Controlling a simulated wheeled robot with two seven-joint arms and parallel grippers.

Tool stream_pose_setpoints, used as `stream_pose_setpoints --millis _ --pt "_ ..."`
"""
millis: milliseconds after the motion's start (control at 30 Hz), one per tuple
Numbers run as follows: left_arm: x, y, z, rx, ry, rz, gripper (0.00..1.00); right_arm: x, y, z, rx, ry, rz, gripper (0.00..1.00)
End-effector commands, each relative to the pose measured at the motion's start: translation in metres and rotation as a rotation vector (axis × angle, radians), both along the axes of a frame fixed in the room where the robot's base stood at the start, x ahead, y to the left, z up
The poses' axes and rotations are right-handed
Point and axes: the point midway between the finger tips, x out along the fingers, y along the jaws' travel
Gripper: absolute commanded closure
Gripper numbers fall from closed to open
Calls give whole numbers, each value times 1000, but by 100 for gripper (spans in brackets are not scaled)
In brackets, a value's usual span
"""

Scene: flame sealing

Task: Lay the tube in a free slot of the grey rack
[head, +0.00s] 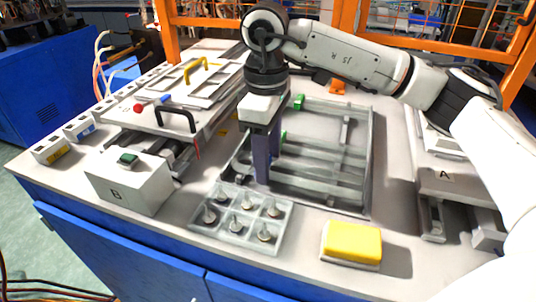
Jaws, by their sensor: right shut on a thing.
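My right gripper (262,181) points straight down near the middle of the table, its dark fingers close together. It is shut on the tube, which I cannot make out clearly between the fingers. The gripper is at the left front part of a grey frame with several parallel bars (369,165), which looks like the grey rack. The fingers hide part of its left side, and I cannot tell whether they touch it. The bars leave gaps between them that look empty. My left gripper is not in view.
A grey compartment tray (282,243) with several small pale pieces stands in front of the gripper. A yellow sponge-like block (352,241) lies to its right. Box B (118,190) stands at left, unit A (450,180) at right. An orange fence (400,45) runs behind.

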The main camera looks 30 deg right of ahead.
Motion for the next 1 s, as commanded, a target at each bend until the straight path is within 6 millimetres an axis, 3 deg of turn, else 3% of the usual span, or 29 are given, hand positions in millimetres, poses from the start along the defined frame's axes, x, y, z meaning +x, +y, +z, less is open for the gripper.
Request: stream_pose_setpoints --millis 367,400,500,767,1000 --pt "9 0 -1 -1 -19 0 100 0 0 -6 1 -2 0 80" --pt "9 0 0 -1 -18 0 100 0 0 -4 1 -2 0 47" --pt "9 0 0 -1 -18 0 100 0 0 -4 0 -1 0 35" --pt "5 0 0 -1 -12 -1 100 0 0 -3 1 -2 0 35" --pt "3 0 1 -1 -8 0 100 2 1 21 2 -6 -1 35"
